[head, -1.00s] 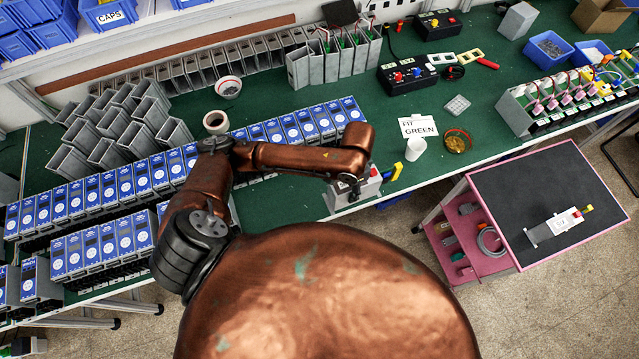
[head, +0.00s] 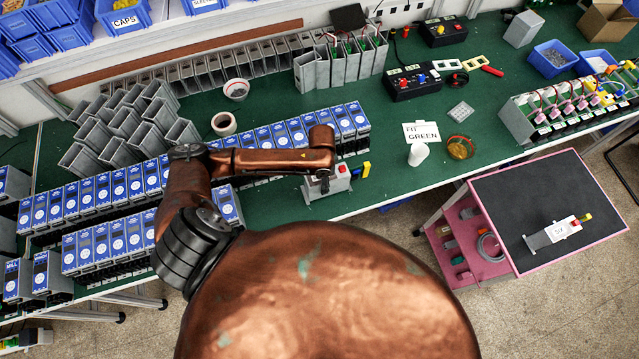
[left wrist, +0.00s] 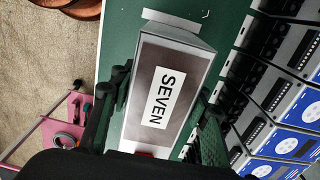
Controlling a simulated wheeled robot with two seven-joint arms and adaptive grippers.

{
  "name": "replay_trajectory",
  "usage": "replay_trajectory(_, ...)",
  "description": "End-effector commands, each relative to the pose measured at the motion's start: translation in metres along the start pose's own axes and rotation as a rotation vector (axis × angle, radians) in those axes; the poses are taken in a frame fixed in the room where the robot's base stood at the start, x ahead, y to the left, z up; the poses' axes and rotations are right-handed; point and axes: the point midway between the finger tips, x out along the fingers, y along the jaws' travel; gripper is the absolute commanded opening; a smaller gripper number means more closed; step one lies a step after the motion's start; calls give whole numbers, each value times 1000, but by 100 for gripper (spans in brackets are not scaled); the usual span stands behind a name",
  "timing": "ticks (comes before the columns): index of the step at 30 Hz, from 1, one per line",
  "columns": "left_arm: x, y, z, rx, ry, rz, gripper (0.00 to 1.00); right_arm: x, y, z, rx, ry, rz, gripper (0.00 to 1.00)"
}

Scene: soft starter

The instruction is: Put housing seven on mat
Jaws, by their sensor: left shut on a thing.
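Housing seven is a grey box (left wrist: 190,70) with a white label reading SEVEN, seen close up in the left wrist view. My left gripper (left wrist: 164,108) is shut on it, one dark finger on each side. In the head view my left gripper (head: 324,182) holds the housing (head: 340,183), which shows a red part on top and a yellow part at its right end, over the green bench's front edge. I cannot tell whether it touches the bench. The dark mat (head: 510,205) lies on the pink trolley at right. My right gripper is not in view.
Another grey labelled unit (head: 556,232) lies on the mat's front right; the rest of the mat is bare. Rows of blue-fronted units (head: 105,195) stand left of the gripper. A white cup (head: 418,154) and a FIT GREEN card (head: 421,132) stand to its right.

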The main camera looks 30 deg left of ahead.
Motion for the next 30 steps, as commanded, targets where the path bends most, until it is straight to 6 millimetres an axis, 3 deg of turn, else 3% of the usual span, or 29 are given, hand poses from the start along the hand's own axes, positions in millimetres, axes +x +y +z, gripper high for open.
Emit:
replay_trajectory(9,36,-8,4,-1,1,-1,6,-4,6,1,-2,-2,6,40)
replay_trajectory(21,41,-7,4,0,1,-2,6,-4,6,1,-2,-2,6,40)
replay_trajectory(22,42,-7,4,0,0,-1,44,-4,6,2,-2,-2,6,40)
replay_trajectory(30,42,-7,4,0,0,-1,60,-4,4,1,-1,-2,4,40)
